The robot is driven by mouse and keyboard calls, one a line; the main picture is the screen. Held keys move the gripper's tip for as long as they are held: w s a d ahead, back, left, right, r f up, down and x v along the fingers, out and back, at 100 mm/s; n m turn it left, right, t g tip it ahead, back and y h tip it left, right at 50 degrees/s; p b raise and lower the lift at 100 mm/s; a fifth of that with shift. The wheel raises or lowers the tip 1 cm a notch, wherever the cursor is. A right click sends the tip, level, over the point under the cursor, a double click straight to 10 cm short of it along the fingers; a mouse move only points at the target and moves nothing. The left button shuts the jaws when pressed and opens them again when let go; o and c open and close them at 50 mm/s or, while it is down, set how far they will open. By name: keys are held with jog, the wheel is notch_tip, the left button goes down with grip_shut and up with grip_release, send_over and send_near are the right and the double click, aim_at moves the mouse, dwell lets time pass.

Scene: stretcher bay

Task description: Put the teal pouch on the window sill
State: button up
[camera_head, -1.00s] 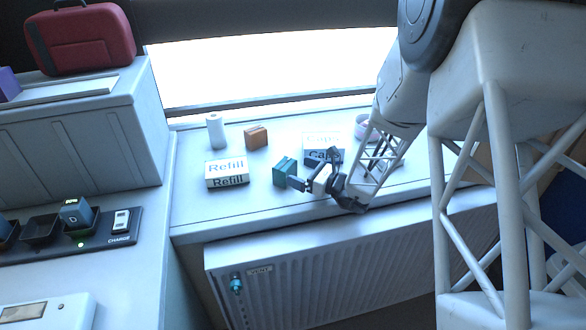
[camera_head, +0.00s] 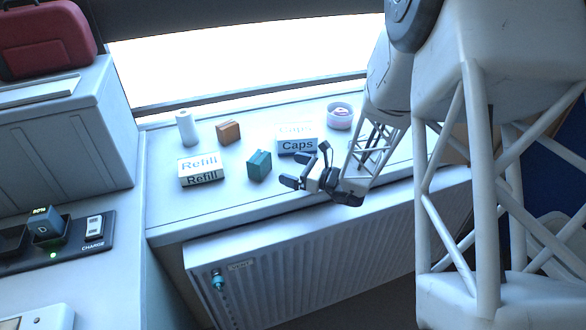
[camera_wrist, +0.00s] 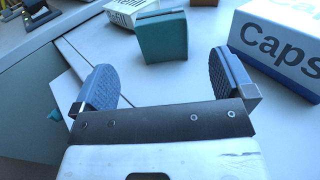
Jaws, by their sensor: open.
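The teal pouch (camera_head: 259,165) stands upright on the pale window sill (camera_head: 215,210), between the Refill box and the Caps box. It also shows in the wrist view (camera_wrist: 162,37), beyond my fingers and apart from them. My gripper (camera_head: 297,172) is open and empty, just to the right of the pouch and above the sill. In the wrist view my two fingers (camera_wrist: 168,85) are spread wide with nothing between them.
The Refill box (camera_head: 201,171) stands left of the pouch, the Caps box (camera_head: 296,146) right and behind. A white roll (camera_head: 187,128), an orange-brown block (camera_head: 228,132) and a round tub (camera_head: 340,116) stand farther back. A radiator (camera_head: 320,245) is below the sill's front edge.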

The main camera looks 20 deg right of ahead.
dwell(0.3)
jog(key=s+a+r+n+g+h, duration=0.1)
jog(key=s+a+r+n+g, duration=1.05)
jog(key=s+n, duration=0.2)
jog(key=s+d+r+n+h, duration=0.2)
jog(key=s+r+n+h, duration=0.3)
jog(key=s, duration=0.3)
jog(key=s+d+r+n+t+h, duration=0.1)
jog(key=s+d+r+n+h, duration=0.1)
jog(key=s+r+n+h, duration=0.2)
jog(key=s+n+h, duration=0.3)
jog(key=s+n, duration=0.1)
jog(key=s, duration=0.1)
jog(key=shift+s+d+r, duration=0.2)
jog(key=shift+s+r, duration=0.05)
jog(key=shift+r, duration=0.15)
